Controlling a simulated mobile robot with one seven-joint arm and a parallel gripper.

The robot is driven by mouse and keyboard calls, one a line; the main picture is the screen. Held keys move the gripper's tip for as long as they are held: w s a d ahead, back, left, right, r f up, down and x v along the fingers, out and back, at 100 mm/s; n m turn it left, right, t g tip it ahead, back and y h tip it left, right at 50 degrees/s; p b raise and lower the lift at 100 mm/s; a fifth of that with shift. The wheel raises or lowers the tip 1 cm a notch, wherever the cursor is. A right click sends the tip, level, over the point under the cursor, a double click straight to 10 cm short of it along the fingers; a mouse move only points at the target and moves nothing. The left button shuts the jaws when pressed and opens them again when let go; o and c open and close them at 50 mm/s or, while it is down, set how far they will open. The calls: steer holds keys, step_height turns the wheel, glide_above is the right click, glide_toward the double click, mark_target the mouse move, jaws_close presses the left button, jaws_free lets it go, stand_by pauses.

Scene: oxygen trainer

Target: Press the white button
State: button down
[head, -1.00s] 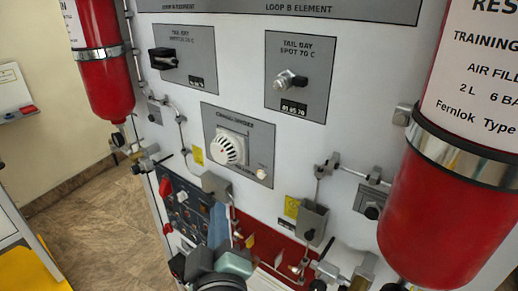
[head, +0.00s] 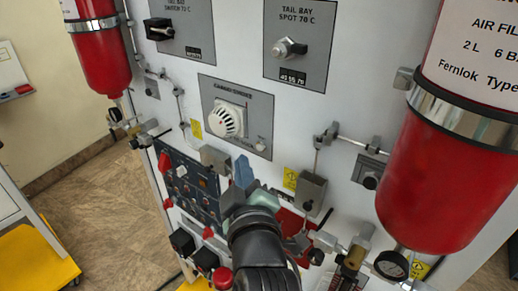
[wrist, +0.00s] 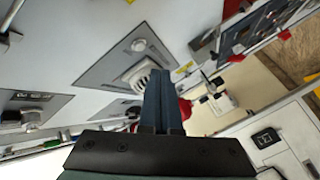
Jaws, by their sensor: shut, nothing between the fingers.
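A small round white button (head: 261,143) sits at the lower right of a grey panel (head: 256,105), beside a round white vented detector (head: 226,120). In the wrist view the button (wrist: 139,44) is on the grey panel, beyond and slightly left of my fingertips. The detector (wrist: 139,76) is partly hidden there by my fingers. My gripper (head: 241,164) is shut and empty, its fingers pointing up below the button and apart from it. Its closed fingers (wrist: 160,76) fill the middle of the wrist view.
Red cylinders stand at the left (head: 101,55) and right (head: 440,180). A dark control panel (head: 188,185) with switches and a small white piece is left of my gripper. A metal box (head: 311,190) and pipework protrude to its right.

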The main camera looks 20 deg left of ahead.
steer(key=shift+w+d, duration=0.2)
steer(key=shift+w, duration=0.35)
steer(key=shift+w+d, duration=0.2)
steer(key=shift+w, duration=0.3)
steer(key=shift+w+b, duration=0.15)
steer(key=shift+b, duration=0.25)
stand_by(1.0)
steer(key=shift+w+d, duration=0.1)
steer(key=shift+w, duration=0.15)
steer(key=shift+w+d+b, duration=0.15)
steer(key=shift+w+b, duration=0.2)
stand_by(0.6)
steer(key=shift+s, duration=0.1)
steer(key=shift+s+a, duration=0.25)
steer(key=shift+s, duration=0.4)
steer(key=shift+s, duration=0.1)
steer(key=s, duration=0.1)
steer(key=s+a, duration=0.1)
steer(key=s, duration=0.2)
steer(key=shift+s+a+p, duration=0.25)
steer(key=shift+a+p, duration=0.05)
steer(key=shift+a, duration=0.05)
